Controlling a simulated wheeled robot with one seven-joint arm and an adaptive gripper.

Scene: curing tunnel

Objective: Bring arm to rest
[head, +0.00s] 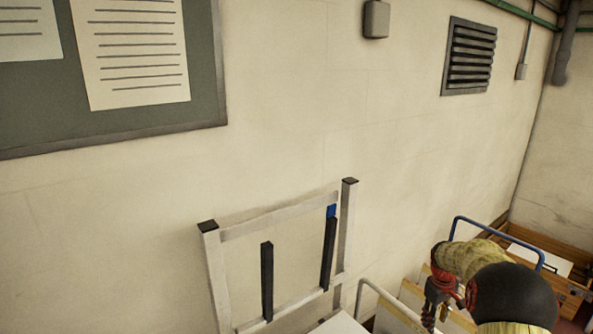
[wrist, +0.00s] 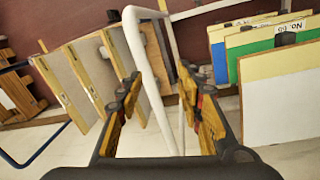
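My gripper (head: 436,306) hangs at the lower right of the head view, at the end of my bent arm, with its fingers pointing down. In the wrist view my gripper (wrist: 160,82) has its two yellow-and-black fingers spread apart. A white tube rail (wrist: 143,70) shows in the gap between them. I cannot tell how far beyond the fingertips the rail is. I see nothing gripped.
Wooden-edged panels (wrist: 85,72) lean left of the rail, and green and blue boards (wrist: 262,45) stand right. A pale frame with dark uprights (head: 212,275) stands by the wall. A blue rail (head: 497,232) and wooden crate (head: 572,292) are beyond my arm.

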